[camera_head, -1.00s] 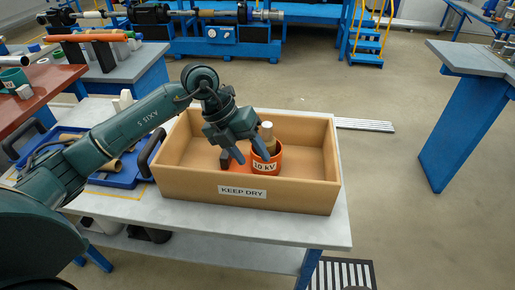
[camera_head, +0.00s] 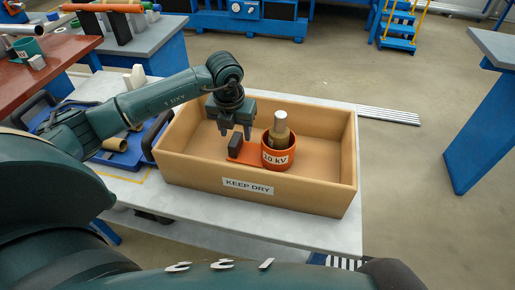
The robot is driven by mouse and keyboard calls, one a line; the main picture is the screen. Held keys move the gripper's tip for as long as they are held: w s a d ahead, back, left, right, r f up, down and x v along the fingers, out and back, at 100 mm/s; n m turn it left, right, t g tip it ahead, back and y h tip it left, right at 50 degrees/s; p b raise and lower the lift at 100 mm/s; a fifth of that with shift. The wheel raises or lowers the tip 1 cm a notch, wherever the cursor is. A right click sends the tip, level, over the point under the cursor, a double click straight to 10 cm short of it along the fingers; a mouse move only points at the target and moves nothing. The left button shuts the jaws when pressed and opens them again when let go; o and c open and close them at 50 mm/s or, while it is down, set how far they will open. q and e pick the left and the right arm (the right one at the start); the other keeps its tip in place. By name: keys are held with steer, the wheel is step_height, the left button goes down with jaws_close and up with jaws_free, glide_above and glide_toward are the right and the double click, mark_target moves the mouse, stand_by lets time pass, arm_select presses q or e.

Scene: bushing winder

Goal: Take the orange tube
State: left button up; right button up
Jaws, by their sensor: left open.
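A long orange tube (camera_head: 101,7) lies across dark supports on the grey bench at the back left, cut by the top edge of the view. An orange cup (camera_head: 277,153) marked "10 kV" stands in the cardboard box (camera_head: 250,187) with a brown, pale-topped piece (camera_head: 279,130) upright in it. An orange base with a dark block (camera_head: 235,145) is beside the cup. My left gripper (camera_head: 235,133) points down into the box, open and empty, just above the dark block and left of the cup. My right gripper is out of view.
The box, labelled "KEEP DRY", stands on a white table (camera_head: 335,233). A blue tray (camera_head: 125,157) with brown tubes lies left of it, partly behind my left arm. A red-brown table (camera_head: 60,52) stands at the far left.

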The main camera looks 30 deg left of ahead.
mark_target(235, 138)
arm_select(q)
steer(key=f, duration=0.4)
steer(key=shift+w+a+f, duration=0.2)
steer(key=shift+w+a, duration=0.15)
steer(key=shift+w, duration=0.05)
steer(key=shift+c, duration=0.2)
jaws_close()
